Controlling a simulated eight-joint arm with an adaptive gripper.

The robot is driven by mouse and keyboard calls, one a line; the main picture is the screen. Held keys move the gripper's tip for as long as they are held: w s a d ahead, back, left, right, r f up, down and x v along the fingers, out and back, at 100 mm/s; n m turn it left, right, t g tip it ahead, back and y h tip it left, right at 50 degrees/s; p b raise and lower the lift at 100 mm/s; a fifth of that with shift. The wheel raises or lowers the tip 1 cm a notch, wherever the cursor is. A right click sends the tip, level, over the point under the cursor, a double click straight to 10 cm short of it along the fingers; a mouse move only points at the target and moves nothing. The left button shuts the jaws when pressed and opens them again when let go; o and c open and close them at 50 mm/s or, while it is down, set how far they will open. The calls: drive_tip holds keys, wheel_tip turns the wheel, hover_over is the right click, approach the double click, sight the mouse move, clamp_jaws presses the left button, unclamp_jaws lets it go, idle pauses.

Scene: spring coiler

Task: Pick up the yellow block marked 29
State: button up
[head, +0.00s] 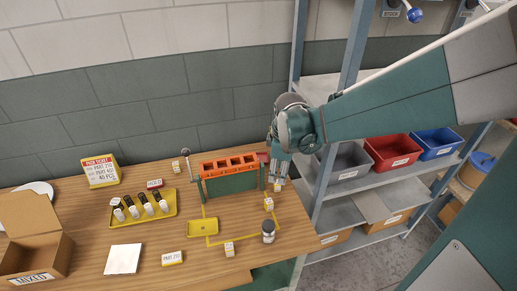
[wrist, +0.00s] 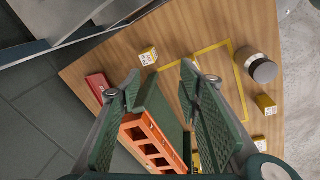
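Several small yellow blocks with white marked faces are on the wooden table; I cannot read 29 on any of them. In the wrist view, a yellow block (wrist: 148,56) lies beyond the gap between my fingers (wrist: 160,78). Another block (wrist: 265,104) lies at the right. My gripper is open and empty, above the table by the rack's right end.
The orange-topped green rack (head: 230,163) stands close beside my gripper. A grey-lidded jar (head: 268,232) stands near the right edge. A yellow tray (head: 150,208) holds several cylinders. An open cardboard box (head: 35,245) is at left. Shelving with bins (head: 393,150) stands right of the table.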

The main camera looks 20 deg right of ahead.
sight(277, 185)
drive_tip(key=w+f+n+p, duration=0.1)
drive_tip(key=f, duration=0.1)
drive_tip(key=w+d+f+n+g+p, duration=0.1)
drive_tip(key=w+f+n, duration=0.1)
drive_tip(key=shift+w+d+p, duration=0.1)
drive_tip(key=shift+w+p, duration=0.2)
drive_tip(key=shift+w+d+f+n+g+p, duration=0.1)
drive_tip(key=shift+w+f+n+g+p, duration=0.15)
drive_tip(key=shift+f+n, duration=0.25)
drive_tip(key=shift+w+d+f+n+g+p, duration=0.1)
drive_tip(key=shift+w+f+n+g+p, duration=0.15)
drive_tip(key=shift+f, duration=0.4)
drive_tip(key=shift+s, duration=0.1)
drive_tip(key=shift+f, duration=0.15)
drive_tip(key=shift+f, duration=1.15)
drive_tip(key=shift+f, duration=0.1)
drive_tip(key=shift+f+b, duration=0.3)
drive_tip(key=shift+f, duration=2.2)
drive_tip(key=c, duration=0.9)
